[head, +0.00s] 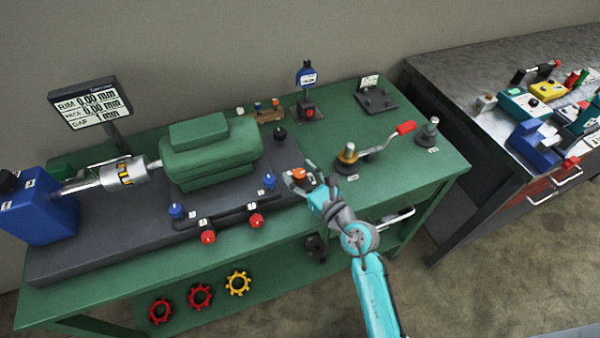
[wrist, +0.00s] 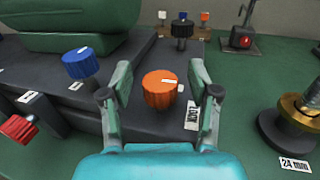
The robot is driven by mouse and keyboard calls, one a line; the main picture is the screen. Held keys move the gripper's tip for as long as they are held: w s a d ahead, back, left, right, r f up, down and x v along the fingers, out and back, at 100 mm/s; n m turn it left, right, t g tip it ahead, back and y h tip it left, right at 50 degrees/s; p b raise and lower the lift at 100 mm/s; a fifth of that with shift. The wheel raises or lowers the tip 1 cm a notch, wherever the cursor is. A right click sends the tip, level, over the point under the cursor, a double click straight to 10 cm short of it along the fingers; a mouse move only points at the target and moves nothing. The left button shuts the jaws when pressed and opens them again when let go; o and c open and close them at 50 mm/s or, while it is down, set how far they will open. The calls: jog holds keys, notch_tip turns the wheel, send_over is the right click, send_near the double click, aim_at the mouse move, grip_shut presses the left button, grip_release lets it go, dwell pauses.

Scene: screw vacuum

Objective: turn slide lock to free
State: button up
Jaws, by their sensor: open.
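The slide lock is an orange knob (wrist: 160,90) with a white mark on top, beside a label that seems to read LOCK (wrist: 192,116). It stands at the right end of the dark grey base (wrist: 135,120). My gripper (wrist: 162,80) is open, with one finger on each side of the orange knob and visible gaps to both. In the head view the orange knob (head: 299,174) shows between the fingers of my gripper (head: 302,182), partly covered by them. Whether the fingers reach down to the knob's height is hard to tell.
A blue knob (wrist: 80,63) and a red knob (wrist: 18,130) stand left of the gripper. A black knob (wrist: 182,30) is behind. A brass-collared post (wrist: 298,108) labelled 24 mm stands at the right. The green motor (head: 210,148) is to the left.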

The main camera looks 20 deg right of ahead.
grip_shut()
jog(key=shift+n+y, duration=0.3)
jog(key=shift+y, duration=0.2)
jog(key=n+g+y, duration=0.1)
jog(key=n+y, duration=0.1)
jog(key=y, duration=0.1)
jog(key=shift+w+d+g, duration=0.1)
jog(key=shift+d+g, duration=0.1)
jog(key=shift+g, duration=0.2)
jog(key=n+g+y, duration=0.3)
jog(key=n+y, duration=0.1)
jog(key=y, duration=0.1)
jog(key=shift+g, duration=0.4)
jog(key=n+g+y, duration=0.3)
jog(key=n+g, duration=0.1)
jog(key=g, duration=0.1)
jog(key=shift+w, duration=0.1)
jog(key=shift+a+n+g+y, duration=0.1)
jog(key=shift+n+g+y, duration=0.5)
jog(key=shift+n+g, duration=1.05)
jog(key=shift+g, duration=0.65)
